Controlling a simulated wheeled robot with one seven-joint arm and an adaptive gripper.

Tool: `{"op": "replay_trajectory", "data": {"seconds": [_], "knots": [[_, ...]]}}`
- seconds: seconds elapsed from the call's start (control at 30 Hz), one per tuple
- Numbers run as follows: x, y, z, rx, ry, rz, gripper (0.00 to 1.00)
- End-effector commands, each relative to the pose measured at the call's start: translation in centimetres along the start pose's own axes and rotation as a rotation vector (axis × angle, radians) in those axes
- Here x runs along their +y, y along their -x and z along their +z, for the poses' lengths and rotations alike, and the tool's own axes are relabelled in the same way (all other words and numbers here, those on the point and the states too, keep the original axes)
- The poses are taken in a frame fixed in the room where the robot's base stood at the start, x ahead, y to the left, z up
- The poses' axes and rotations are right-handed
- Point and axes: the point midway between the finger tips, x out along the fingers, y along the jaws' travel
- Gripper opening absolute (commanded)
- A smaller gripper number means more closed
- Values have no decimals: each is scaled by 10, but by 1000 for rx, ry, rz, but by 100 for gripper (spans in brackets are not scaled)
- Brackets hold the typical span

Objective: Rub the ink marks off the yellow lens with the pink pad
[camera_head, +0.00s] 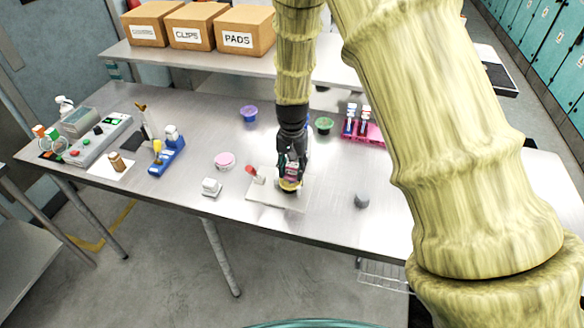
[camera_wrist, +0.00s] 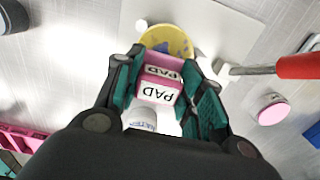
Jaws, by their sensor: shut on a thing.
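My gripper (camera_head: 291,176) is shut on the pink pad, just above the light plate on the bench. In the wrist view the pink pad (camera_wrist: 160,80), with white labels reading PAD, sits between the teal fingertips of my gripper (camera_wrist: 165,85). The yellow lens (camera_wrist: 168,41) lies past the pad with dark blue ink marks on it; the pad covers its near part. In the head view the lens (camera_head: 290,186) shows as a yellow rim under the fingers. I cannot tell whether the pad touches the lens.
A pink round piece (camera_head: 224,160) and a small white block (camera_head: 211,187) lie further left. A grey piece (camera_head: 361,200) lies right, with clear bench around it. A pink rack (camera_head: 364,132) stands behind.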

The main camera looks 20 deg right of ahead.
Motion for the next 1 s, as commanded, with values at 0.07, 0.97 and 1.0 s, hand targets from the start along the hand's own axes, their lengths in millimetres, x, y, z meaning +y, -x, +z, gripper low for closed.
{"op": "replay_trajectory", "data": {"seconds": [0.07, 0.97, 1.0], "knots": [[0, 1, 1, -2, 0, 2, 20], [-1, 0, 28, -3, 0, 0, 20], [-1, 0, 30, -3, 0, 0, 20]]}}
